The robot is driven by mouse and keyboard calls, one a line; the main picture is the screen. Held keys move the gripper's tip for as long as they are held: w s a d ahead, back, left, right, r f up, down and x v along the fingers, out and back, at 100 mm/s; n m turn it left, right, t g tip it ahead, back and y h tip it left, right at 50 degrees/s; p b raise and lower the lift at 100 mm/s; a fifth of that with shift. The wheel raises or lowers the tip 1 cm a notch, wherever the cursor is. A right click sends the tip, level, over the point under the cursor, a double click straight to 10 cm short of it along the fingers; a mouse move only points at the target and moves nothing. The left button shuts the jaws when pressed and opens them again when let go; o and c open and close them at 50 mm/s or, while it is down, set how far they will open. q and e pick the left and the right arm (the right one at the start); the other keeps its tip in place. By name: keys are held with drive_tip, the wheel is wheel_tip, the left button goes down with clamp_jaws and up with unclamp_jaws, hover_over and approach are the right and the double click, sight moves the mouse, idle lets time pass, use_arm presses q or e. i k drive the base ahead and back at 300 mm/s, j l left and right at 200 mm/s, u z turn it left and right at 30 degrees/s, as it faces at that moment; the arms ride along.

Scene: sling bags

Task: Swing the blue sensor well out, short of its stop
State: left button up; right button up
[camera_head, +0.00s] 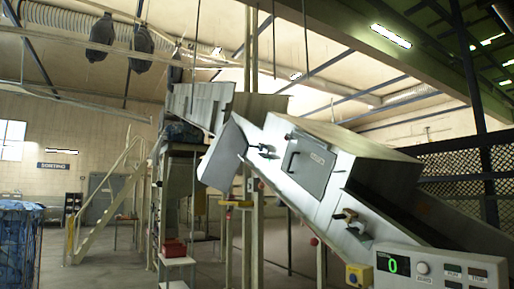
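I cannot make out a clearly blue sensor in the head view. Two small fittings stick out from the side of a sloping white chute machine (335,200). The upper fitting (264,150) is dark, beside a grey hatch with a black handle (307,168). The lower fitting (347,215) looks brass-coloured, with a small bluish-grey plate (359,235) just below it. Which of them is the sensor, and how far it is swung, I cannot tell. Neither of my grippers is in view.
A control panel (440,268) with a green 0 stands at the lower right, with a yellow box (358,276) to its left. A tilted grey panel (223,158) juts out by the chute. Blue wrapped goods (18,245) stand far left, before yellow stairs (105,190). Floor between is open.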

sight(261, 147)
drive_tip(key=i+j, duration=0.25)
drive_tip(key=i, duration=0.25)
drive_tip(key=i+j, duration=0.2)
drive_tip(key=i, duration=0.3)
drive_tip(key=z, duration=0.05)
